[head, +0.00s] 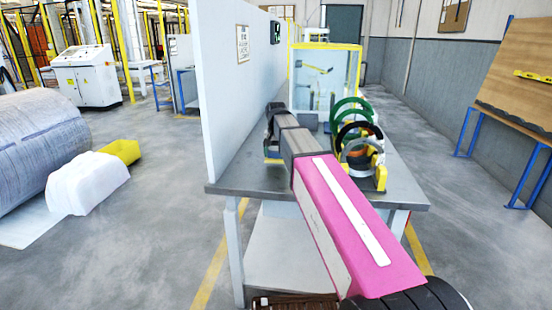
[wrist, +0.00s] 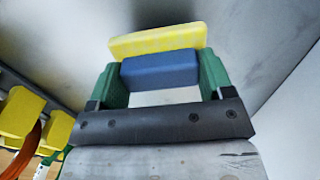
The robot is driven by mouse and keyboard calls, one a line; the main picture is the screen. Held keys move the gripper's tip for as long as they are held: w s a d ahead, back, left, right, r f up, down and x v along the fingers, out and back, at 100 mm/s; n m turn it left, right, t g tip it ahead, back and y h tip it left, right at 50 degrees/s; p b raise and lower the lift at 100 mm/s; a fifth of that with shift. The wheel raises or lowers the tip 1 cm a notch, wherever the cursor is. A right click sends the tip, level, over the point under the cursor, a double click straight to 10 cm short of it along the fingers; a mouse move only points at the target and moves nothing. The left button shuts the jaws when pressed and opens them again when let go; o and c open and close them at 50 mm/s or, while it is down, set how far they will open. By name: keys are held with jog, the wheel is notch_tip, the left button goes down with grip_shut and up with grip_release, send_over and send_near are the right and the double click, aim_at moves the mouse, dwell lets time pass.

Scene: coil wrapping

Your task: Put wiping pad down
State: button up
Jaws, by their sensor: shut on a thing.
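The wiping pad is a block with a blue layer and a yellow layer (wrist: 158,41), seen between my fingers in the wrist view. My gripper (wrist: 160,74) has green fingers and is shut on the pad's blue part from both sides. In the head view my arm reaches over the grey table (head: 232,188), close to the white panel on the left. My gripper is mostly hidden by the arm there. A small yellow edge shows low beside the arm's end. I cannot tell whether the pad touches the table.
Several tape rolls, green, black and grey, stand in a yellow holder (head: 381,177) right of my arm; yellow holder parts (wrist: 58,130) show in the wrist view's left. A tall white panel (head: 222,80) borders the table's left. The table's front left corner is clear.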

aim_at(276, 152)
jog(key=shift+f, duration=1.05)
jog(key=shift+f, duration=0.1)
jog(key=o, duration=0.8)
jog(key=shift+o, duration=0.2)
notch_tip(276, 152, up, 12)
jog(key=shift+r, duration=0.15)
